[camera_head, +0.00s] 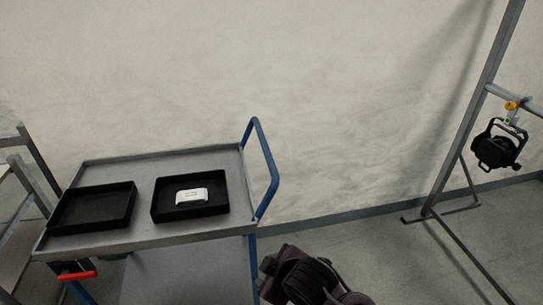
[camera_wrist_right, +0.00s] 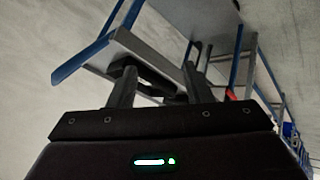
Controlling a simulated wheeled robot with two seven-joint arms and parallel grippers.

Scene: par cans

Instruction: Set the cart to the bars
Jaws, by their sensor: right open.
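The cart (camera_head: 190,238) stands at the lower left of the head view, with a grey top and a blue push handle (camera_head: 262,170) at its right end. A bar (camera_head: 515,97) of a metal stand is at the far right, clear of the cart by a wide stretch of floor. A black par can (camera_head: 496,148) hangs from it by a yellow clamp (camera_head: 511,106). My right gripper (camera_wrist_right: 163,85) is open in the wrist view, with nothing seen between its fingers. The cart (camera_wrist_right: 150,50) shows tilted beyond them. My left gripper is not in view.
Two black trays sit on the cart top: an empty left one (camera_head: 92,228) and a right one (camera_head: 190,216) holding a small white object (camera_head: 191,196). The stand's foot (camera_head: 428,213) reaches over the floor. Another metal frame (camera_head: 38,168) is at the left edge. A wall runs behind.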

